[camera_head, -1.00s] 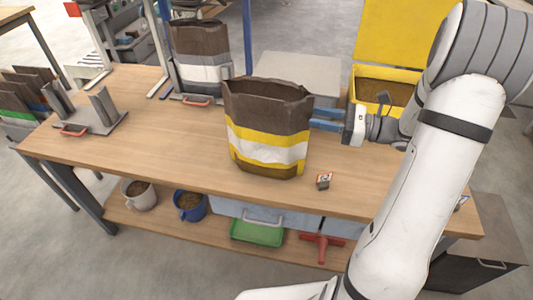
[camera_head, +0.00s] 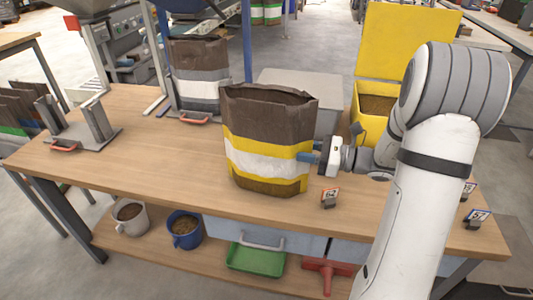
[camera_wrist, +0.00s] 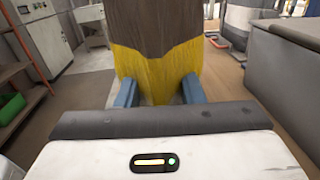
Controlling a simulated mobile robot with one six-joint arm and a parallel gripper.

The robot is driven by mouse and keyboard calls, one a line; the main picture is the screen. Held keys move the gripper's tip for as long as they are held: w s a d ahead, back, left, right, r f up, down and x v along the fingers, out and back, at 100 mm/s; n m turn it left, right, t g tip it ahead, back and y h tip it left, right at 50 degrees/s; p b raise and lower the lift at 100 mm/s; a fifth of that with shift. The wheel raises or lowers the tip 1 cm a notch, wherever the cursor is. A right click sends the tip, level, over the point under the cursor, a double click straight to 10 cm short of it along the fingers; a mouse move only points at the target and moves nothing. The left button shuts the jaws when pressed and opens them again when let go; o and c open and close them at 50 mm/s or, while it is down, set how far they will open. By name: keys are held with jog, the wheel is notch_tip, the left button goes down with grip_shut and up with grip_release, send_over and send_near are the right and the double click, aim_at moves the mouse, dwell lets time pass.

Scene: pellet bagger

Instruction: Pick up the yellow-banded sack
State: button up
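The yellow-banded sack (camera_head: 270,138) stands upright on the wooden table in the head view. It is brown with a white band between yellow bands and has an open top. My gripper (camera_head: 308,157) is at its right side, low, level with the bands. In the wrist view, the sack (camera_wrist: 158,65) fills the space ahead. My two blue fingers (camera_wrist: 160,92) stand apart, one on each side of the sack's near edge. Whether they press on it is hard to tell. The far side of the sack is hidden.
A grey-banded sack (camera_head: 199,75) stands on a holder at the back. A metal stand (camera_head: 83,128) is at the left. A yellow bin (camera_head: 369,127) and a grey box (camera_head: 327,88) are behind my gripper. A small tag (camera_head: 330,198) stands near the front edge.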

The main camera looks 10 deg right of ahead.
aim_at(267, 144)
jog(key=shift+x, duration=1.05)
grip_shut()
